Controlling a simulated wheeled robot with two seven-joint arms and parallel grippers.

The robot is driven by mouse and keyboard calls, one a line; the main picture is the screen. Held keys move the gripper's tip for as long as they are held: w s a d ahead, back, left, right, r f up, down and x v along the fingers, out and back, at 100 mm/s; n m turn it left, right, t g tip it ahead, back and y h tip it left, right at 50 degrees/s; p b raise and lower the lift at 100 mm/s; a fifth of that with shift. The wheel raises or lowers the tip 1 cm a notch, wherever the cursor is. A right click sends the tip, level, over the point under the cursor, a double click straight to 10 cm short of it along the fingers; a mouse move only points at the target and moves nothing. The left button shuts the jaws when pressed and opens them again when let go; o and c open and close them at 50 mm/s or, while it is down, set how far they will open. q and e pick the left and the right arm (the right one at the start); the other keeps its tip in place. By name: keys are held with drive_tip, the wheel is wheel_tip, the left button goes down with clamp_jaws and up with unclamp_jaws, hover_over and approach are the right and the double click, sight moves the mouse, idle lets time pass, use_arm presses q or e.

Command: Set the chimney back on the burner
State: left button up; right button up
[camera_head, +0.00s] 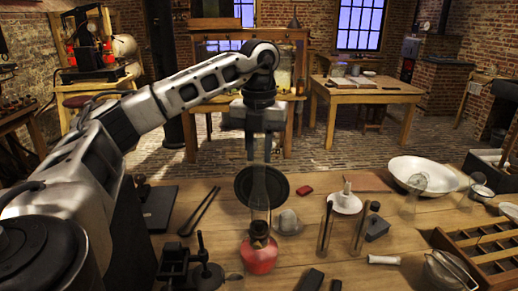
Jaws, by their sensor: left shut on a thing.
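My left gripper (257,157) points straight down and is shut on the top of a clear glass chimney (259,190). The chimney hangs upright above the oil lamp, which has a red glass base (259,258) and a dark burner (259,229). The chimney's lower end overlaps the burner in the picture. I cannot tell whether it touches the burner or is just above or in front of it. My right gripper is not in view.
A round black disc (243,185) stands behind the chimney. Black tongs (199,212) and a dark clamp (187,268) are left on the wooden bench (300,255).

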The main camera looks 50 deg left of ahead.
sight(259, 163)
use_arm(q)
drive_tip(key=shift+f+b, duration=0.35)
drive_tip(key=shift+f, duration=0.4)
idle(0.6)
drive_tip(key=shift+f+b, duration=0.45)
drive_tip(key=shift+f, duration=0.55)
idle(0.4)
drive_tip(key=o, duration=1.1)
drive_tip(key=shift+c, duration=0.2)
